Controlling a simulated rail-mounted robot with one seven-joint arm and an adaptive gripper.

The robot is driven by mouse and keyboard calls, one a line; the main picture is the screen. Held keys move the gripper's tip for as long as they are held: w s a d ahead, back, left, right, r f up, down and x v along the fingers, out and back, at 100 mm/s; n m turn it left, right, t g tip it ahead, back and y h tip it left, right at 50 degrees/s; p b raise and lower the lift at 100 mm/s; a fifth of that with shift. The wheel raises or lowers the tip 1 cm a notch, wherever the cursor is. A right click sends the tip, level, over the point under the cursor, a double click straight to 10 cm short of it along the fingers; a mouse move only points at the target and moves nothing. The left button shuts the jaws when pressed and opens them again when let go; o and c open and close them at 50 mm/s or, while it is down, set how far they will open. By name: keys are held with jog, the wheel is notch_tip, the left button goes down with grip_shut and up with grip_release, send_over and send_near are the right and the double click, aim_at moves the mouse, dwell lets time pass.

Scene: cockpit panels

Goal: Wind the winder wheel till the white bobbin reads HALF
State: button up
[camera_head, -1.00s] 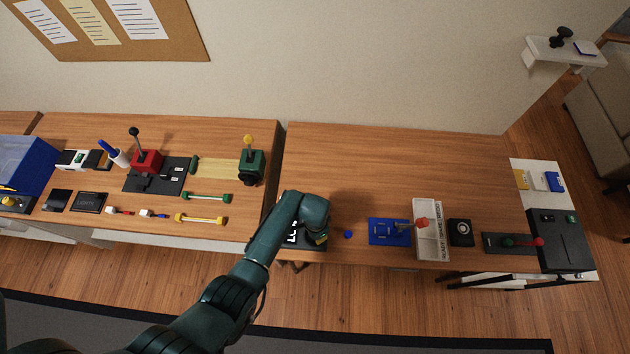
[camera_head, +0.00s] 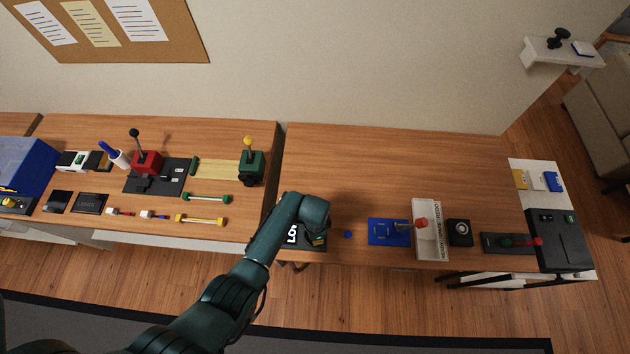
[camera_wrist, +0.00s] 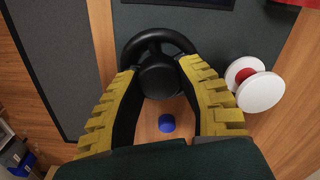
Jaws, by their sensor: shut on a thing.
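The black winder wheel (camera_wrist: 160,77) is in the upper middle of the wrist view, with a round hub and a ring-like rim. My gripper (camera_wrist: 156,70) has its yellow-padded fingers on either side of the wheel and is shut on it. A white bobbin (camera_wrist: 258,88) with a red core shows to the right of the wheel, apart from my fingers. No reading on it is legible.
A small blue knob (camera_head: 348,234) lies right of my gripper; it also shows between the fingers in the wrist view (camera_wrist: 167,123). Further right are a blue panel (camera_head: 385,231), a white tray (camera_head: 429,252) and a black box (camera_head: 556,240). The back of the table is clear.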

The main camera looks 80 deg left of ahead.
jog(key=o, duration=1.2)
notch_tip(320, 180, up, 12)
